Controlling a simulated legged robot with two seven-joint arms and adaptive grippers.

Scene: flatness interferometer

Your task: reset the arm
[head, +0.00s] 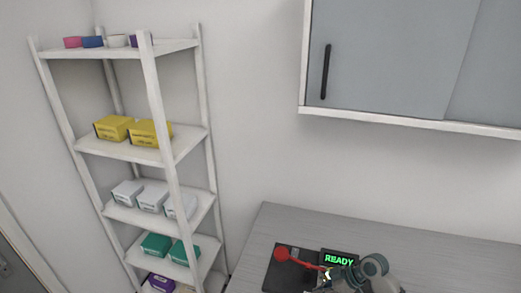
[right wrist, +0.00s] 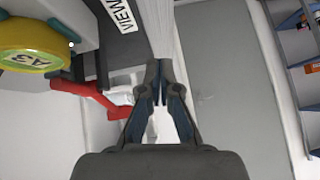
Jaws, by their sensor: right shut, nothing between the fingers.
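The red arm (head: 300,262) with a round red end lies over a dark device on the worktop, at the bottom of the head view. In the right wrist view the red arm (right wrist: 92,92) shows bent, left of my right gripper (right wrist: 158,75). That gripper is shut and empty, its fingers together. The red arm's near end is close to the left finger; I cannot tell if they touch. A yellow disc marked A3 (right wrist: 30,47) is at the upper left. In the head view my grey right arm (head: 372,270) partly hides the device. My left gripper is out of view.
A dark screen reading READY (head: 339,260) stands by the red arm. The grey worktop (head: 440,262) is clear to the right. A white shelf rack (head: 160,105) with boxes stands at left. A wall cabinet (head: 390,60) hangs above.

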